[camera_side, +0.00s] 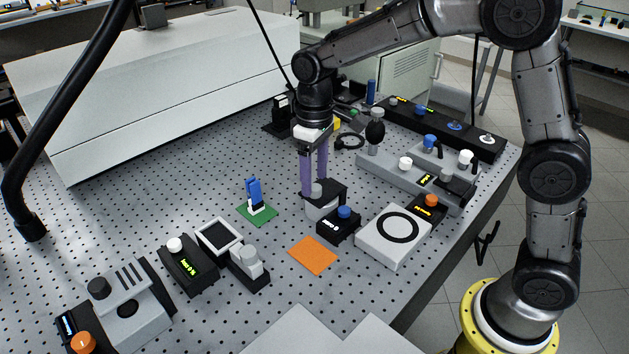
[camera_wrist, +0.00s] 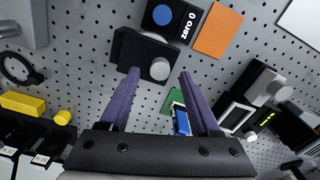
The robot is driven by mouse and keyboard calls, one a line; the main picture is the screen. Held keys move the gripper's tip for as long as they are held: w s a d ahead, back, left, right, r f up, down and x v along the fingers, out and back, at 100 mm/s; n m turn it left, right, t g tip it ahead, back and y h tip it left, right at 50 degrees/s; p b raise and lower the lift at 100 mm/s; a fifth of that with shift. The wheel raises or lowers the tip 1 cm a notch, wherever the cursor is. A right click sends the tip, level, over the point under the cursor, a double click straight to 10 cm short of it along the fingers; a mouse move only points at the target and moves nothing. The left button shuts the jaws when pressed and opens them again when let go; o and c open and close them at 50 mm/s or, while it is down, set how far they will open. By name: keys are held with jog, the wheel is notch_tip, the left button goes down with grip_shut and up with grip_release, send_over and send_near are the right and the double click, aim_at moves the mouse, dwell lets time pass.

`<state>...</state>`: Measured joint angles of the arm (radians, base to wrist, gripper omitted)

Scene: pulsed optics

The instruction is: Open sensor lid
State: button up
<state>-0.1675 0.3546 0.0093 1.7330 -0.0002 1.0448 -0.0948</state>
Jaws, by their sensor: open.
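A light grey sensor box (camera_side: 318,210) with a black lid stands on the perforated table. A grey round knob (camera_side: 317,189) sits on the black lid (camera_side: 334,190), which looks closed. In the wrist view the knob (camera_wrist: 160,68) appears between the fingertips, over the dark lid (camera_wrist: 130,50). My gripper (camera_side: 314,190) points down at the lid with its two purple fingers apart, one on each side of the knob. It also shows in the wrist view (camera_wrist: 160,74). I cannot tell whether a finger touches the knob.
A black box with a blue knob (camera_side: 339,224), reading zero, stands close beside the sensor. A white plate with a black ring (camera_side: 394,236), an orange card (camera_side: 313,255) and a blue part on a green base (camera_side: 255,196) are nearby.

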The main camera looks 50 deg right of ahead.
jog(key=shift+f, duration=1)
grip_shut()
jog(key=shift+r, duration=0.1)
dwell(0.7)
